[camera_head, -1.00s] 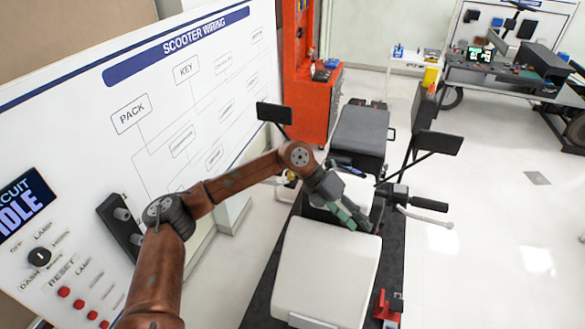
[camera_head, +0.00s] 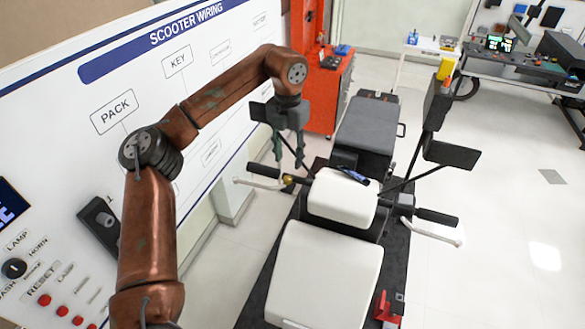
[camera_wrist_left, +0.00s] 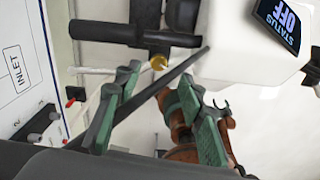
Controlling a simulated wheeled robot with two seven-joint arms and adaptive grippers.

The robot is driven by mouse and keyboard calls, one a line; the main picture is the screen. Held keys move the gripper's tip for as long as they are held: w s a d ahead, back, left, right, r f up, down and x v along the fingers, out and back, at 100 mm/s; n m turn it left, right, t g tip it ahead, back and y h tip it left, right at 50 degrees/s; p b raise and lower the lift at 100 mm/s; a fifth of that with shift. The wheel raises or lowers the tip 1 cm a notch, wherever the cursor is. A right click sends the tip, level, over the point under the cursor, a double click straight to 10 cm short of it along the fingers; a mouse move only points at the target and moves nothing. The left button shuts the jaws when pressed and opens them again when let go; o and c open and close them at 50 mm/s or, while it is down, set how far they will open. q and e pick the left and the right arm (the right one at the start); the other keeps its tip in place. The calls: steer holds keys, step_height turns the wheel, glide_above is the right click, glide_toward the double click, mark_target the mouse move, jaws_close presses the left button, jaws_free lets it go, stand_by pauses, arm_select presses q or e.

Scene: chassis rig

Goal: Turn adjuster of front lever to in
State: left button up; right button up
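A scooter's handlebar shows in the head view with a pale lever (camera_head: 258,183) at its left end. A small brass adjuster (camera_head: 288,179) sits at the inner end of that lever; it also shows in the left wrist view (camera_wrist_left: 158,62), below the black grip (camera_wrist_left: 108,33). My left gripper (camera_head: 288,158) hangs fingers down just above and behind this adjuster. In the left wrist view its green fingers (camera_wrist_left: 160,105) are spread apart, with the brass adjuster beyond the gap and not touched. A second pale lever (camera_head: 438,232) is on the right handlebar. My right gripper is not seen.
A thin dark rod (camera_wrist_left: 150,95), likely the mirror stem, crosses between my fingers in the wrist view. The left mirror (camera_head: 262,112) is partly hidden by my gripper. The wiring board (camera_head: 150,120) stands close at left. Floor (camera_head: 500,200) at right is clear.

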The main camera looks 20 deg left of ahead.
mark_target(288, 178)
arm_select(q)
steer(key=f, duration=0.4)
steer(key=f+p, duration=0.1)
steer(key=f, duration=0.1)
steer(key=shift+s+a, duration=0.2)
steer(key=shift+s, duration=0.05)
steer(key=shift+f, duration=0.4)
steer(key=shift+d+f, duration=0.15)
steer(key=shift+f, duration=0.1)
steer(key=c, duration=0.8)
jaws_close()
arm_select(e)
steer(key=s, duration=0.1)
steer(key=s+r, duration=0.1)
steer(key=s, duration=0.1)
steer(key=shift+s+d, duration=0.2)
